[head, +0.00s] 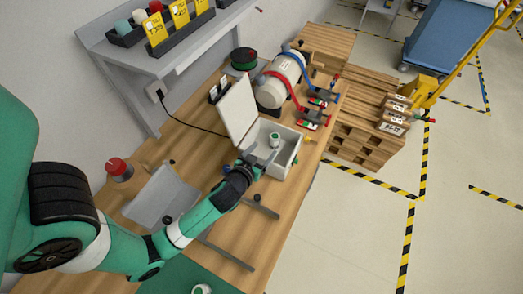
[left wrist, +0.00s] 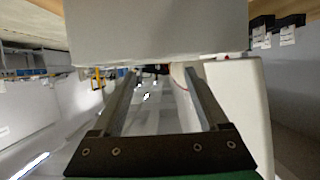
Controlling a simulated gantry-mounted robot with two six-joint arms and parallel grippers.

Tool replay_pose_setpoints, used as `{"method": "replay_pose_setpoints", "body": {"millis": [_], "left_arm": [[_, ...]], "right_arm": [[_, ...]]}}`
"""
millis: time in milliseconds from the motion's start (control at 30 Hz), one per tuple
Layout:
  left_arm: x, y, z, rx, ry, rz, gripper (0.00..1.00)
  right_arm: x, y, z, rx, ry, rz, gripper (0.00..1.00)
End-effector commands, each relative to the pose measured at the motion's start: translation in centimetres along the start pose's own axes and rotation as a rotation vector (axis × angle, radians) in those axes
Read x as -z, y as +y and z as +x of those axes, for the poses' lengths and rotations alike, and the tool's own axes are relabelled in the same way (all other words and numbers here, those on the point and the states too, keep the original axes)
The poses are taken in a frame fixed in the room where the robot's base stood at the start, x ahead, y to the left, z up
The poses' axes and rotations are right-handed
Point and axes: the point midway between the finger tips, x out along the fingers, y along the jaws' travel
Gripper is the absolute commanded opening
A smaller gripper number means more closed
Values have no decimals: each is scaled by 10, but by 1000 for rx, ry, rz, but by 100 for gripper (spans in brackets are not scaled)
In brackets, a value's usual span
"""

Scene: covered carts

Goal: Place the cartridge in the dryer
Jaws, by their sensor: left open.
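The dryer appears to be the open white box (head: 287,167) on the wooden table, its white lid (head: 238,110) raised on the left. A small white and green cartridge (head: 274,140) shows inside the box, upright as far as I can tell. My left gripper (head: 259,157) is at the box's near left side, with its fingers over the rim and close to the cartridge. In the left wrist view its two fingers (left wrist: 160,75) are apart with nothing clearly between them, and a pale box-like surface (left wrist: 155,30) fills the top. My right gripper is not in view.
A white tank (head: 279,82) with red and blue hoses stands behind the box. A grey tilted panel (head: 162,196) and a red-topped jar (head: 119,169) are at left. A white and green piece (head: 202,289) is at the bottom edge. Wooden pallets (head: 365,135) stand right.

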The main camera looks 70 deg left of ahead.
Motion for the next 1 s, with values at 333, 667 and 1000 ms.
{"method": "replay_pose_setpoints", "body": {"millis": [333,667,1000], "left_arm": [[0,0,-9,1,0,-1,77],[76,48,-5,-112,128,-37,77],[387,199,-164,-626,747,-145,77]], "right_arm": [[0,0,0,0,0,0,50],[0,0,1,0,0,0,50],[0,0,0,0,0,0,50]]}}
